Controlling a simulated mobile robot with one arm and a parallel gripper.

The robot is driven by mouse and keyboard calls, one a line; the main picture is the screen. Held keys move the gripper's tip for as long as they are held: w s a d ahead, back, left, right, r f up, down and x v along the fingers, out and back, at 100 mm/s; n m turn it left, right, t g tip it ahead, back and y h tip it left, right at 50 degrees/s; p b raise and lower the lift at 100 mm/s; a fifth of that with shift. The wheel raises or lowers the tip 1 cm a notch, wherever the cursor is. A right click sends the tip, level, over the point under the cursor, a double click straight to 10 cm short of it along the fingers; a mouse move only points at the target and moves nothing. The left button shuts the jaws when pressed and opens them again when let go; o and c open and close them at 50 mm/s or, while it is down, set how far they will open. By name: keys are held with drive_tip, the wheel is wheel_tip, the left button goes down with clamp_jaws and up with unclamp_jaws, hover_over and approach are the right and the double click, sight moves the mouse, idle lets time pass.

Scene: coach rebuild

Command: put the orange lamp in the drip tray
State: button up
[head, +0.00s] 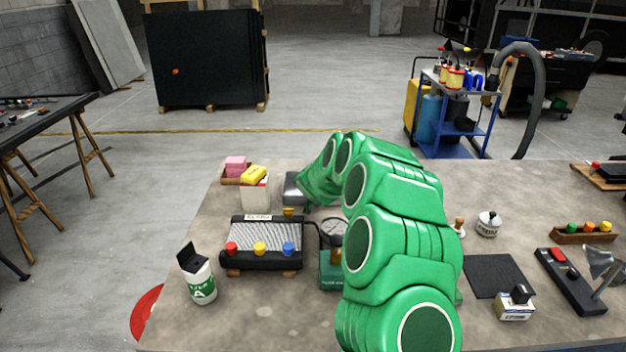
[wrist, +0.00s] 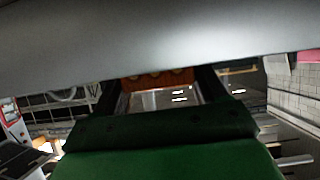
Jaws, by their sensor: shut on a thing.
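My gripper (wrist: 157,92) is shut on an orange thing (wrist: 155,78), which I take for the orange lamp. Only a strip of it shows between the fingers in the wrist view. In the head view my green arm reaches to the back of the bench and hides the fingertips and the held thing. A grey metal tray (head: 291,188), which I take for the drip tray, stands there, partly hidden by the end of my arm. A broad grey surface (wrist: 150,35) fills the top of the wrist view, close to the fingers. I cannot tell whether the lamp touches the tray.
Left of the tray are a white box with a yellow block (head: 254,175) and a pink block (head: 235,166). In front are a black unit with coloured knobs (head: 262,262) and a gauge (head: 333,232). A wooden rack with coloured lamps (head: 584,236) stands far right.

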drive_tip(key=shift+f, duration=0.1)
drive_tip(key=o, duration=1.1)
drive_tip(key=shift+v, duration=1.35)
drive_tip(key=shift+s+r, duration=0.1)
drive_tip(key=shift+r, duration=3.55)
drive_tip(key=shift+s+r, duration=0.1)
